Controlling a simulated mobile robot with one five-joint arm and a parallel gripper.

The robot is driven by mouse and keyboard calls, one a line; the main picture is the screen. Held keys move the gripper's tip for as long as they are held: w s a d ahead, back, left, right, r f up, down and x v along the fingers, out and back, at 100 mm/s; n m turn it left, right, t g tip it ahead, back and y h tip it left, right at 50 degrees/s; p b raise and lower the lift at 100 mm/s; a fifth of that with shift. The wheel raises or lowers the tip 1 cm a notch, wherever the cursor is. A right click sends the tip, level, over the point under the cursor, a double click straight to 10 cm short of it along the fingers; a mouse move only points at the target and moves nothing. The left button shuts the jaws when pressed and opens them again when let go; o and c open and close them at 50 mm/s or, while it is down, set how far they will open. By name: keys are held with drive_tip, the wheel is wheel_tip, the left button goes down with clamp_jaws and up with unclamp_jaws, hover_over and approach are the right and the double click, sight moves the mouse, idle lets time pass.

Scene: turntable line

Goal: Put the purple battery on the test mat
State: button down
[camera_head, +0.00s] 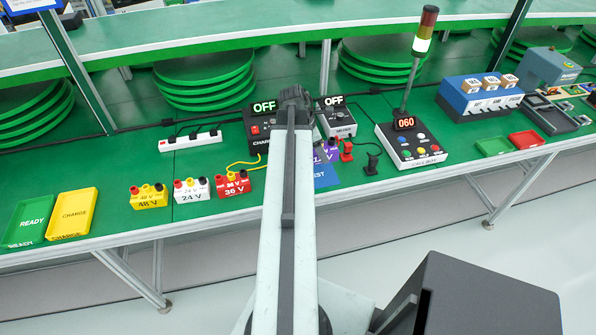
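The purple battery (327,151) shows just right of my arm, at the back edge of the blue test mat (325,177). My arm hides its left part, and I cannot tell whether it rests on the mat or is held above it. The mat lies on the green bench, its left part also hidden by my arm. My arm reaches forward from the bottom centre and bends down at its far end beside the battery. My gripper's fingers are hidden behind my arm, so I cannot see whether they are open or shut on the battery.
Yellow (149,197), white (192,189) and red (234,184) batteries stand left of my arm. A red clip (346,151) and black clip (371,164) stand right of the mat. Further right is a button box (411,146). READY (29,221) and CHARGE (73,214) trays lie far left.

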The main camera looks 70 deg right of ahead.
sight(321, 175)
drive_tip(key=shift+w+r+p, duration=0.1)
drive_tip(key=shift+r+p, duration=0.4)
drive_tip(key=shift+w+f+b, duration=0.15)
drive_tip(key=shift+f+b, duration=0.45)
wheel_tip(321, 175, down, 10)
drive_tip(key=b, duration=0.9)
drive_tip(key=shift+r+b, duration=0.2)
drive_tip(key=shift+b, duration=0.1)
drive_tip(key=shift+r, duration=0.2)
drive_tip(key=c, duration=0.9)
unclamp_jaws()
drive_tip(key=shift+f, duration=0.2)
drive_tip(key=o, duration=0.5)
drive_tip(key=shift+c, duration=0.2)
drive_tip(key=shift+r, duration=0.15)
